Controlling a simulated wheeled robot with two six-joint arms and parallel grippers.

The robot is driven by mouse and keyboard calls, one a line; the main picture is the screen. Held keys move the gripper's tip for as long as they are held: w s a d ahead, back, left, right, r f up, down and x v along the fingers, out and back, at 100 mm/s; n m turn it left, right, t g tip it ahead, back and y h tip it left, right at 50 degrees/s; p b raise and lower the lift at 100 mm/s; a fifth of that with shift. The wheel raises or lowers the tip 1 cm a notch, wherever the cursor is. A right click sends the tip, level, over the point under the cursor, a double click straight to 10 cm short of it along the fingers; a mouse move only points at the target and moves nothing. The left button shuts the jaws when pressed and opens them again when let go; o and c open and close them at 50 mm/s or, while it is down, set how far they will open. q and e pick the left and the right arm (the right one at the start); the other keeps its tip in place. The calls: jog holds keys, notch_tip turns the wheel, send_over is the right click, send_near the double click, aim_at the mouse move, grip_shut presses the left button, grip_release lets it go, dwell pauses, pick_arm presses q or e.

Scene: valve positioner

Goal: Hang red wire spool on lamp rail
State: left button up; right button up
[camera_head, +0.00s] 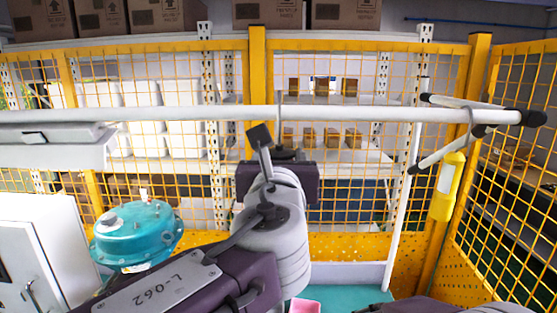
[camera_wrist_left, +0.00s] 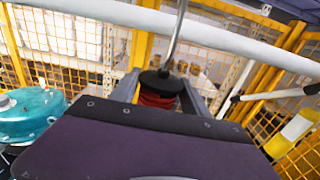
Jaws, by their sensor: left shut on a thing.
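The red wire spool (camera_wrist_left: 157,92) is between the two fingers of my left gripper (camera_wrist_left: 161,95), which is shut on it. Its dark upper flange and thin metal hanger stem (camera_wrist_left: 178,35) rise above the fingers. In the head view the spool's dark top (camera_head: 286,153) shows just beyond my left wrist, and its red part is hidden. The white lamp rail (camera_head: 180,114) runs across the view. The hanger's upper end (camera_head: 280,99) overlaps the rail; I cannot tell whether it rests over it. My right gripper is not in view.
A yellow object (camera_head: 447,187) hangs by a hook near the rail's right end, beside black-tipped white bars (camera_head: 450,150). A teal round device (camera_head: 137,235) stands at left, near a white cabinet (camera_head: 45,250). Yellow mesh fencing (camera_head: 345,215) stands behind the rail.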

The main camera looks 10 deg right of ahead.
pick_arm(q)
jog(key=shift+w+d, duration=0.15)
jog(key=shift+w, duration=0.85)
jog(key=shift+w+d+r+p, duration=0.1)
jog(key=shift+w+r+p, duration=0.2)
jog(key=shift+p, duration=0.15)
jog(key=shift+w, duration=0.35)
jog(key=f+b, duration=0.2)
jog(key=shift+w+d+f, duration=0.15)
jog(key=shift+w+f, duration=0.15)
jog(key=shift+w, duration=0.1)
jog(key=o, duration=1.6)
